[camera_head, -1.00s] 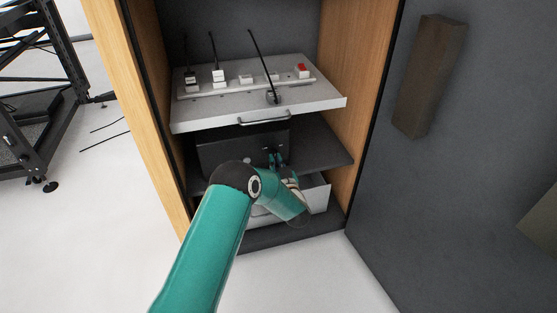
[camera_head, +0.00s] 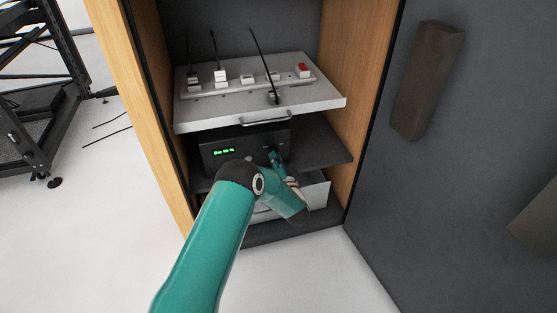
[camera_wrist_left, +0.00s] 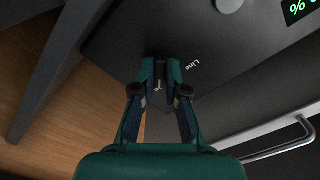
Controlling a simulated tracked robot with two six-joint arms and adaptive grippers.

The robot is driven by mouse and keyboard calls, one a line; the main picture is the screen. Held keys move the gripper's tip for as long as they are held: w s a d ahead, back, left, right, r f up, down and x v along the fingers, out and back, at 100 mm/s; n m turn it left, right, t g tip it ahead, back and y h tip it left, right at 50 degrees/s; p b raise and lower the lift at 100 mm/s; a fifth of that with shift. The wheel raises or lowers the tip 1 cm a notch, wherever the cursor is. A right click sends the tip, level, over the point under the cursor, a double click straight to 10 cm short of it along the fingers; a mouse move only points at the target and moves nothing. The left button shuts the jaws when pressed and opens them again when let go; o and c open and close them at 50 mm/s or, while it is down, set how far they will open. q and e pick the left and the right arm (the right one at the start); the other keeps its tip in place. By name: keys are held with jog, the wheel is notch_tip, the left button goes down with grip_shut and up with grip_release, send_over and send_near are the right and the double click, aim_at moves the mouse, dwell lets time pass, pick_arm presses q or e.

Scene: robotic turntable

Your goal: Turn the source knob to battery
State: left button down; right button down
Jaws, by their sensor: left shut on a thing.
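The source knob is mostly hidden between my left fingers, on the front of a black unit (camera_head: 212,166) on the middle shelf. A "Line" label (camera_wrist_left: 193,66) on the unit's face is beside the fingertips in the wrist view. My left gripper (camera_head: 274,155) reaches the right part of that face; it is shut on the knob and also shows in the wrist view (camera_wrist_left: 161,74). The unit's green display (camera_head: 224,152) is lit, and part of it with a "%" sign (camera_wrist_left: 297,9) shows in the wrist view. My right gripper is out of view.
A grey pull-out shelf (camera_head: 325,103) with a handle (camera_head: 266,119), a power strip and plugs is above the unit. A white drawer (camera_head: 317,197) is below. Wooden cabinet walls (camera_head: 361,75) stand on both sides, and the dark door (camera_head: 490,110) is at right.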

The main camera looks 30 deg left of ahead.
pick_arm(q)
jog(key=shift+w+r, duration=0.1)
jog(key=shift+r, duration=0.1)
jog(key=c, duration=1.2)
grip_release()
jog(key=shift+f, duration=0.1)
jog(key=v, duration=1.2)
jog(key=shift+f, duration=0.15)
